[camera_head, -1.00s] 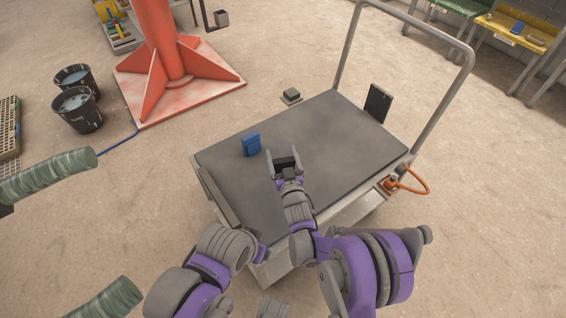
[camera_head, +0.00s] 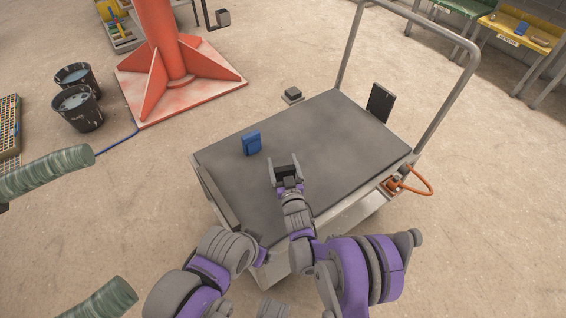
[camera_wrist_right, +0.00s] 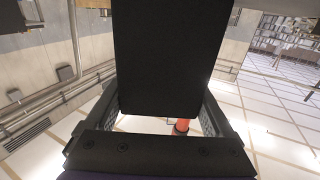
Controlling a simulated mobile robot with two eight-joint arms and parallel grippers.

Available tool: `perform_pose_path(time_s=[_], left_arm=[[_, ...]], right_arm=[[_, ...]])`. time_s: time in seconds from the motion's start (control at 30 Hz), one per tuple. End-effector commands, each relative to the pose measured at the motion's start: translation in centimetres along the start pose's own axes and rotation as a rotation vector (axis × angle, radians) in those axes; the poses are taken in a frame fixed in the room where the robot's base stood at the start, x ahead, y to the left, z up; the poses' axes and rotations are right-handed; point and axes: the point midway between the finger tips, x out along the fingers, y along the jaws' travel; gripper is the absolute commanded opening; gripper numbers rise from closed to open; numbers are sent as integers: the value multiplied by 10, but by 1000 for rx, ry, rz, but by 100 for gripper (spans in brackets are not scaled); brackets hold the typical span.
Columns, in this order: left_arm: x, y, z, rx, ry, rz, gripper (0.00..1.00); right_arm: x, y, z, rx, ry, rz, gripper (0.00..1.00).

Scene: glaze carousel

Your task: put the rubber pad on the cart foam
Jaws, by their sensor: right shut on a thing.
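My right gripper (camera_head: 285,170) is over the near middle of the cart's dark grey foam (camera_head: 325,135). It is shut on the black rubber pad (camera_wrist_right: 170,60), which fills the space between the fingers in the right wrist view. In the head view the pad is hard to make out, with only a small dark patch low between the fingers. Whether the pad touches the foam cannot be told. My left gripper cannot be made out in the head view.
A blue block (camera_head: 251,143) stands on the foam to the left of the gripper. A black upright panel (camera_head: 379,102) stands at the cart's far right, near the tall grey handle (camera_head: 447,98). An orange cable loop (camera_head: 418,184) hangs at the right side. The foam's middle is clear.

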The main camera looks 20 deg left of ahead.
Motion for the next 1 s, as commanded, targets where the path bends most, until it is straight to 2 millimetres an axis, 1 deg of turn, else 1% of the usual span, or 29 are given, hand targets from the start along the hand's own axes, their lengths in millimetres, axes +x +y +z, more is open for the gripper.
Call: perform_pose_path(time_s=[0.13, 0.17, 0.2, 0.47, 0.57, 0.63, 0.67, 0.73, 1.0], left_arm=[[2, 0, 0, 0, -1, 0, 79], [2, 0, 0, 0, -1, 0, 79], [2, 0, 0, 0, 0, 0, 79], [0, 0, 0, 0, 0, 0, 79], [-6, 0, -2, 0, 2, 0, 79], [-15, 0, -5, 0, 6, 0, 79], [-16, 0, -5, 0, 6, 0, 79], [-12, 0, -4, 0, 4, 0, 79], [-7, 0, -2, 0, 2, 0, 79]], right_arm=[[0, 0, 1, 0, 1, 0, 17], [0, 0, 1, 0, 0, 0, 92], [0, 0, 1, 0, 0, 0, 100], [0, 0, 0, -1, 0, 0, 100], [0, 0, -6, -2, 1, 0, 100], [0, 0, -15, -3, 1, 0, 100], [-3, 0, -16, -2, 1, 0, 100], [-20, 0, -12, 0, 0, 0, 100], [-82, 0, -10, 0, 0, 0, 100]])
